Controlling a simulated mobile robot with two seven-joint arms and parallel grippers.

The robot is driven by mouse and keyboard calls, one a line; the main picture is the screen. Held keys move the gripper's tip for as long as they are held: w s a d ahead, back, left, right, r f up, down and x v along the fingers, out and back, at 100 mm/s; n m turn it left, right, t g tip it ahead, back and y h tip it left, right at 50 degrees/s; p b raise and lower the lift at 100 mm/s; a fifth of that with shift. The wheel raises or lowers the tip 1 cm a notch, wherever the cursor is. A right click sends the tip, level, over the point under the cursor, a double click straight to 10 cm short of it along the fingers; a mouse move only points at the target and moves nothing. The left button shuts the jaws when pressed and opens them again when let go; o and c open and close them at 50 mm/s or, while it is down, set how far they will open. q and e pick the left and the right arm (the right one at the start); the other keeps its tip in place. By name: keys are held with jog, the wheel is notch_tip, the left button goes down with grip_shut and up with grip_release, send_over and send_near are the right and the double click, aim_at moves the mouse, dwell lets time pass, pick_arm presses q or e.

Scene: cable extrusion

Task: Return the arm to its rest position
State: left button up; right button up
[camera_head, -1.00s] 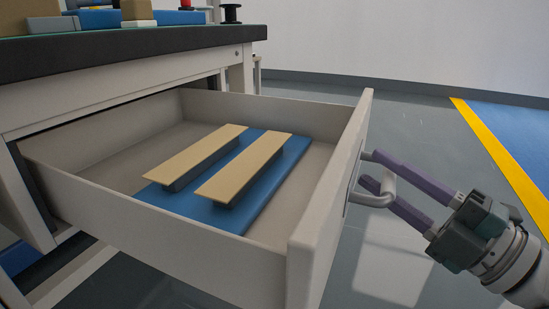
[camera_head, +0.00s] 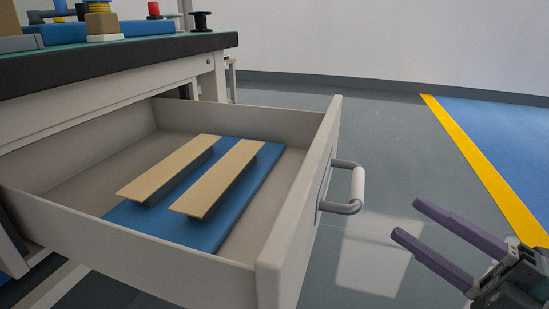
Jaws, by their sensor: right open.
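My right gripper (camera_head: 406,219) is at the lower right in the head view, with its two purple fingers apart and nothing between them. It is clear of the drawer handle (camera_head: 356,188), to the right of it and a little lower. The drawer (camera_head: 294,215) is pulled out from under the workbench. My left gripper is not in view.
Inside the drawer lies a blue board (camera_head: 230,215) with two tan-topped blocks (camera_head: 169,170) on it. The workbench (camera_head: 120,58) holds several parts, among them a black spool (camera_head: 201,21). Open floor (camera_head: 385,150) lies to the right of the drawer.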

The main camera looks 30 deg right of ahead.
jog(key=shift+s, duration=0.15)
dwell(0.4)
jog(key=w+a+f+m+g+h, duration=0.3)
jog(key=w+a+f+m+g, duration=0.2)
jog(key=a+f+m+g, duration=0.4)
jog(key=s+a+r+m+g+h, duration=0.2)
jog(key=s+a+r+m+g, duration=0.15)
jog(key=s+m+g, duration=0.55)
notch_tip(320, 180, up, 91)
jog(key=s+t+p, duration=0.1)
jog(key=s+p, duration=0.1)
jog(key=p, duration=8.9)
jog(key=shift+a+t, duration=0.25)
jog(key=shift+t, duration=0.05)
